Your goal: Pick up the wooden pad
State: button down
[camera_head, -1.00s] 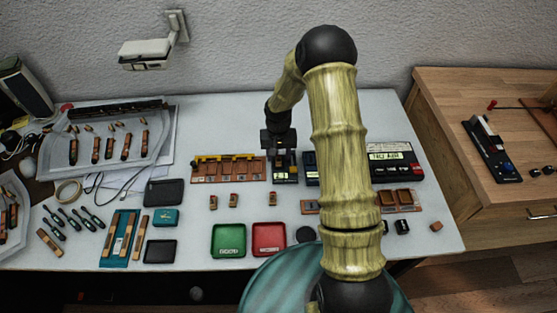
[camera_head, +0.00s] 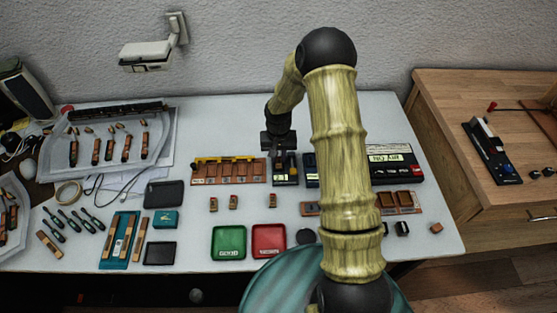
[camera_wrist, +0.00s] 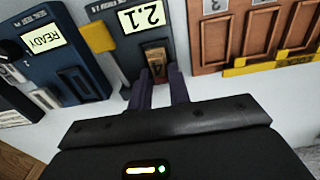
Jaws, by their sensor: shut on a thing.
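My gripper (camera_wrist: 162,82) is shut on a small wooden pad (camera_wrist: 156,58) with a dark mark. The pad is between the fingertips, at the face of a dark device with a lit number display (camera_wrist: 146,16). I cannot tell whether the pad still touches the device. In the head view, my gripper (camera_head: 279,146) is over the same dark device (camera_head: 286,176) at the back middle of the table. The pad is hidden there.
A wooden rack (camera_head: 228,173) with a yellow strip stands left of the device. A dark READY device (camera_wrist: 62,62) is beside it. Small wooden pieces (camera_head: 234,203), a green tray (camera_head: 229,242) and a red tray (camera_head: 268,240) lie in front.

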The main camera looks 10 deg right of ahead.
aim_at(279, 158)
notch_tip(279, 158, up, 10)
dwell(0.5)
dwell(0.6)
